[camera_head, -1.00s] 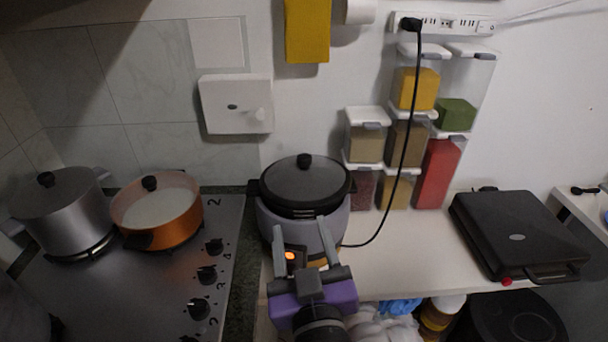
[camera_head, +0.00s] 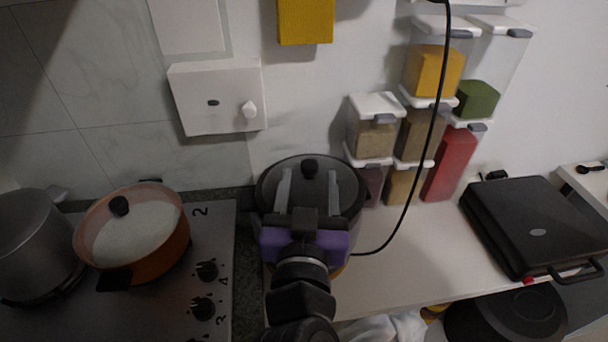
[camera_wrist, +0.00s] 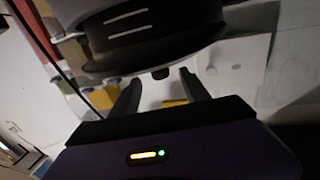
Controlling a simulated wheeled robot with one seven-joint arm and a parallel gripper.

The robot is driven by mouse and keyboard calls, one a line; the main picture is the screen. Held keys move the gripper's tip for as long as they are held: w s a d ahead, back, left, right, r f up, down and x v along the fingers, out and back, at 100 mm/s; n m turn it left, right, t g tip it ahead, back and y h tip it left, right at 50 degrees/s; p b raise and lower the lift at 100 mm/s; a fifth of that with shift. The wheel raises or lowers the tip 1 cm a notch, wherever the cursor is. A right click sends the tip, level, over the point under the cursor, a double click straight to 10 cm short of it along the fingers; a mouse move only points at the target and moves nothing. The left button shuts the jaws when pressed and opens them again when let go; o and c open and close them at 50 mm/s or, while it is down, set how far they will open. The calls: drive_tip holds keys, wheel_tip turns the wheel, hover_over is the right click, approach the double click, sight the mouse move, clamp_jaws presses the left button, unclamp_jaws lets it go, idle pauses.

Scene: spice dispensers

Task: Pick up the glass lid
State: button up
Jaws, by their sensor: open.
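My gripper hides the cooker's front. A second, pale lid (camera_head: 138,235) with a black knob covers an orange pot.
The orange pot (camera_head: 160,255) and a grey pot (camera_head: 35,250) stand on the stove at left. Spice dispensers (camera_head: 375,125) hang on the wall at right, with a black cable (camera_head: 425,150) before them. A black grill (camera_head: 535,225) stands on the counter (camera_head: 400,260), clear in between.

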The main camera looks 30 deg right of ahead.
sight(309, 158)
drive_tip(key=p+x, duration=0.1)
drive_tip(key=x, duration=0.1)
drive_tip(key=p+x, duration=0.1)
drive_tip(key=x, duration=0.4)
drive_tip(key=shift+r+p, duration=0.25)
drive_tip(key=shift+p, duration=0.15)
drive_tip(key=shift+w+d+f, duration=0.1)
drive_tip(key=shift+w, duration=0.2)
clamp_jaws()
idle(0.8)
